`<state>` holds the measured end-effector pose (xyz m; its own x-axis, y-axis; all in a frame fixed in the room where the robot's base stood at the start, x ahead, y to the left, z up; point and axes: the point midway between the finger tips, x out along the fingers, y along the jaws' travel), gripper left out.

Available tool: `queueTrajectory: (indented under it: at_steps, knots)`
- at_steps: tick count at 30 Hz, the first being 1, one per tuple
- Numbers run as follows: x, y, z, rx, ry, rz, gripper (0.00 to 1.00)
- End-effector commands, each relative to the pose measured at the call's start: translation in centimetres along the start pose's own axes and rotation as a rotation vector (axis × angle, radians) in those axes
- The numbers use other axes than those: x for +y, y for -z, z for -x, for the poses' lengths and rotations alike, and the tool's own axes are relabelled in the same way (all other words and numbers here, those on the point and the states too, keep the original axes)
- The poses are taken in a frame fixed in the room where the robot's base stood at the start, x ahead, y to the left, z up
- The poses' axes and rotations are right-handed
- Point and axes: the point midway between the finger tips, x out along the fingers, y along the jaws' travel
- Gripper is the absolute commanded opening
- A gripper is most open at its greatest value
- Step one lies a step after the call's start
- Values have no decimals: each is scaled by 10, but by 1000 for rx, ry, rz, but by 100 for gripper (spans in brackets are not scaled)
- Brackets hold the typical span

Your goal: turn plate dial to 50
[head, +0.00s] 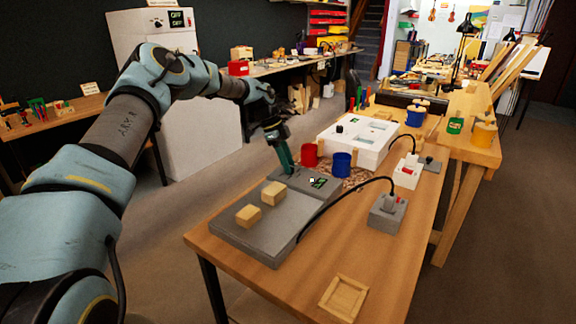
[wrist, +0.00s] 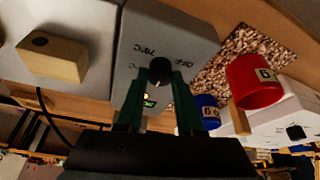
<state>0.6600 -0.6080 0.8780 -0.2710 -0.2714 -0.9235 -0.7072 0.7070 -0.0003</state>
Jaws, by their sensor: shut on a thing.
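The grey hot plate (head: 232,242) lies on the near bench with its control panel at the back; the panel also shows in the wrist view (wrist: 205,45). Its black dial (wrist: 160,69) sits between the green fingers of my gripper (wrist: 160,82), which is shut on it. "OFF" and "70°C" are printed beside the dial; its pointer setting cannot be read. A small green-lit display (head: 318,183) is on the panel, its digits too small to read. In the head view my gripper (head: 287,164) points down onto the panel and hides the dial.
Two wooden blocks (head: 273,193) (head: 248,215) lie on the plate. A red cup (head: 309,154) and a blue cup (head: 340,165) stand close behind the panel. A black cable runs to a grey switch box (head: 388,212). A wooden tray (head: 343,297) lies at the front.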

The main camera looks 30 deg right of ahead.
Motion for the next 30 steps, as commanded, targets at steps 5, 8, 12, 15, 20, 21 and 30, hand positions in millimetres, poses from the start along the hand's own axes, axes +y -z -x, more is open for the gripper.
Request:
queueTrajectory:
  at_steps: [5,8,12,15,20,21,30]
  knots:
    - [0,-1,0,-2,-6,-15,0]
    - [0,-1,0,-2,-6,-16,0]
    - [0,-1,0,-2,-6,-16,0]
    - [0,-1,0,-2,-6,-16,0]
    - [0,-1,0,-2,-6,-15,54]
    - [0,-1,0,-2,-6,-16,59]
    - [0,0,0,-1,-6,-16,66]
